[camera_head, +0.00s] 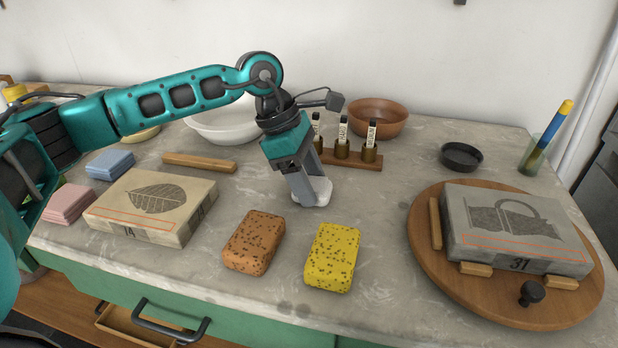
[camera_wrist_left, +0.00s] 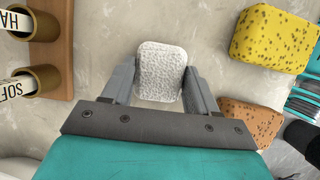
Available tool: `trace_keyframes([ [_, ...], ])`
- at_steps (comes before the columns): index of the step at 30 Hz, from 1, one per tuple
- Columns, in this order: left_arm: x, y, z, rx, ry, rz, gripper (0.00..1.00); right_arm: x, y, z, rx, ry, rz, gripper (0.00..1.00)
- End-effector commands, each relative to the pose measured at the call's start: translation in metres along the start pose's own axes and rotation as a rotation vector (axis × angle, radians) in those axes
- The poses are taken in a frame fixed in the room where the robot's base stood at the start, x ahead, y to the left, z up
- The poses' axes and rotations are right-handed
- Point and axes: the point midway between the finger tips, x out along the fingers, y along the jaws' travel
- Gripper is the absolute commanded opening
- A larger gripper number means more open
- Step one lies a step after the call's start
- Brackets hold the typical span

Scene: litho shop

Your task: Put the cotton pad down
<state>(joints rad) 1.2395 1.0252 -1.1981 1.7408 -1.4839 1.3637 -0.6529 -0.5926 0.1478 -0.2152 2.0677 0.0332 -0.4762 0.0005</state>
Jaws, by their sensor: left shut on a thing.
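The cotton pad (camera_wrist_left: 162,70) is a white, textured, rounded block between the two fingers of my left gripper (camera_wrist_left: 160,82) in the left wrist view. In the head view my left gripper (camera_head: 312,198) points down over the middle of the counter and is shut on the pad (camera_head: 322,193), which shows partly at the fingertips. The pad is at or very near the counter surface (camera_head: 375,215); I cannot tell whether it touches. My right gripper is not in view.
An orange sponge (camera_head: 254,243) and a yellow sponge (camera_head: 333,258) lie in front. A rack of labelled bottles (camera_head: 345,158) stands behind. A stone slab (camera_head: 515,235) lies on a round wooden board (camera_head: 440,275) at right, another stone (camera_head: 140,225) at left. Bare counter lies right of the gripper.

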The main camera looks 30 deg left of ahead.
Motion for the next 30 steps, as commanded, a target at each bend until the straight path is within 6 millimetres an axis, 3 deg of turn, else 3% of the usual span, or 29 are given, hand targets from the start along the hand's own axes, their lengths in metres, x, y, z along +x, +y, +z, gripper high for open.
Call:
trace_keyframes([
  [9,0.001,0.0,0.0,0.0,0.0,-0.001,0.84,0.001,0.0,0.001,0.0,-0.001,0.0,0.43],
  [19,-0.005,0.0,0.002,0.0,0.0,0.0,0.84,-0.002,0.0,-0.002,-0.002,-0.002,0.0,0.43],
  [23,-0.026,0.001,0.001,0.0,0.0,0.003,0.84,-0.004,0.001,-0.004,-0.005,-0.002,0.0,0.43],
  [30,-0.079,0.001,0.002,0.0,-0.001,0.004,0.84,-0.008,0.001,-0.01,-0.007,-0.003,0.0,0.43],
])
